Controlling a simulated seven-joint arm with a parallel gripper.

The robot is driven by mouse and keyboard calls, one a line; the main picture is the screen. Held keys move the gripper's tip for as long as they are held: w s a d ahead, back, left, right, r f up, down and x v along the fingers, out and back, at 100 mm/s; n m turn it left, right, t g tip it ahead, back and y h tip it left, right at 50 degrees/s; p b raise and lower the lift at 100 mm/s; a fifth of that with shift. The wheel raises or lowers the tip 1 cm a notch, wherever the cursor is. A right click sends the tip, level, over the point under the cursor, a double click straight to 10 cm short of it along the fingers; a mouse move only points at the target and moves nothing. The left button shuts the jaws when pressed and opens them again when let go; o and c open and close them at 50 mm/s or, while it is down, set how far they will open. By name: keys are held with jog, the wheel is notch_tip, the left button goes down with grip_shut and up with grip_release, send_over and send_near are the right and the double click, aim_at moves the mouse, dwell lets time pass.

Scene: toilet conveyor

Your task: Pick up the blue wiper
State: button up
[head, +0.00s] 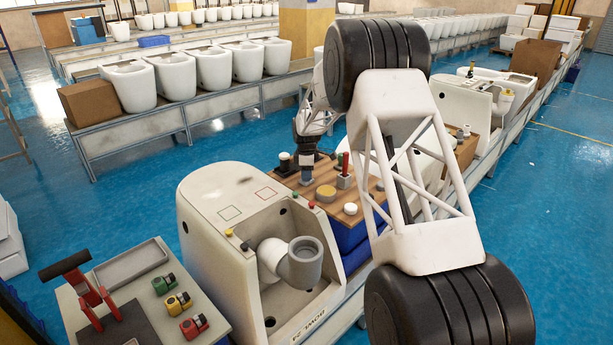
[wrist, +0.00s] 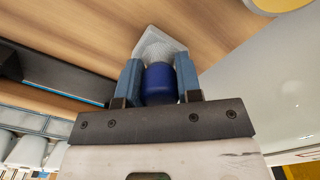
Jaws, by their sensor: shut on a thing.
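In the wrist view, my gripper (wrist: 159,70) has its two blue-grey fingers shut on the blue wiper (wrist: 159,86). Its dark blue rounded part sits between the fingers. A pale, textured, squarish piece (wrist: 160,45) shows just beyond the fingertips, over the wooden surface. Whether the wiper touches the wood or hangs above it, I cannot tell. In the head view, my gripper (head: 307,168) is small, over the back left of the wooden worktop (head: 308,187). The wiper cannot be made out clearly there.
The worktop also carries a tan round disc (head: 326,193), a white round piece (head: 350,209) and a red-handled tool (head: 344,168) in a holder. A white toilet unit (head: 222,185) stands in front. My large arm links block the right middle of the head view.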

jog(key=shift+r, duration=0.1)
jog(key=shift+r, duration=1.75)
jog(key=s+d+r, duration=0.1)
jog(key=s+d, duration=0.2)
jog(key=s, duration=1.2)
jog(key=shift+s+r, duration=0.15)
jog(key=shift+s, duration=0.2)
